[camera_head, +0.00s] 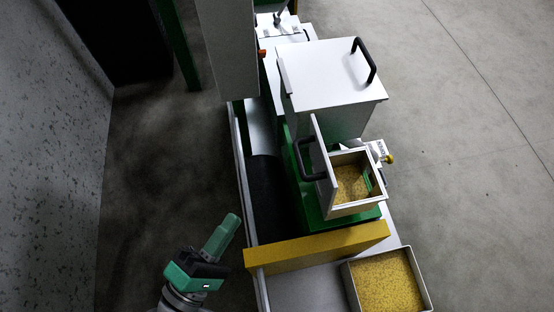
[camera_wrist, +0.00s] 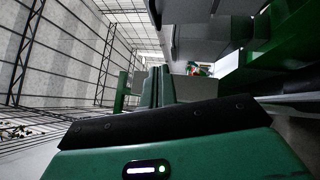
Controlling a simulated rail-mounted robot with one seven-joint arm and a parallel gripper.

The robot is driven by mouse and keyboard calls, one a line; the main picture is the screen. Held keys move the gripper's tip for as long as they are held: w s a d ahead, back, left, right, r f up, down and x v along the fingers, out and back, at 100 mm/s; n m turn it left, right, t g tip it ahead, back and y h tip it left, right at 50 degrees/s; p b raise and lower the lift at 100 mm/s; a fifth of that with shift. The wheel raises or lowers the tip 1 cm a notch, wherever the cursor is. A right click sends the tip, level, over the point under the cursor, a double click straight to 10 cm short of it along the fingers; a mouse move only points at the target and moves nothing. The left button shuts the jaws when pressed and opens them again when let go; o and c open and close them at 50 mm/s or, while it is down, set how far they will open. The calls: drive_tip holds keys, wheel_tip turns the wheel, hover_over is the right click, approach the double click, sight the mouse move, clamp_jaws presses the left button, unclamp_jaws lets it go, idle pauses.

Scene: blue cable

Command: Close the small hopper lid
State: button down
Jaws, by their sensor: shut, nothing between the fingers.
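The small hopper (camera_head: 357,208) is a white open-topped box holding yellow granules. Its white lid (camera_head: 323,160) stands open, roughly upright, along the hopper's left side. A black handle (camera_head: 311,158) sticks out from the lid's left face. My gripper (camera_head: 229,225) is at the lower left, to the left of the machine and apart from the lid. Its green fingers are shut and empty; they also show together in the wrist view (camera_wrist: 158,88). I cannot make out the small lid clearly in the wrist view.
A large hopper (camera_head: 330,88) with a closed white lid and black handle stands behind the small one. A yellow bar (camera_head: 318,247) crosses the machine in front. A tray of yellow granules (camera_head: 388,281) lies at front right. Floor (camera_head: 165,190) left of the machine is clear.

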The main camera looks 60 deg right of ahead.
drive_tip(key=s+p+x, duration=0.2)
drive_tip(key=x, duration=1.1)
drive_tip(key=shift+s+a+r, duration=0.25)
drive_tip(key=shift+s, duration=0.1)
drive_tip(key=shift+r, duration=0.1)
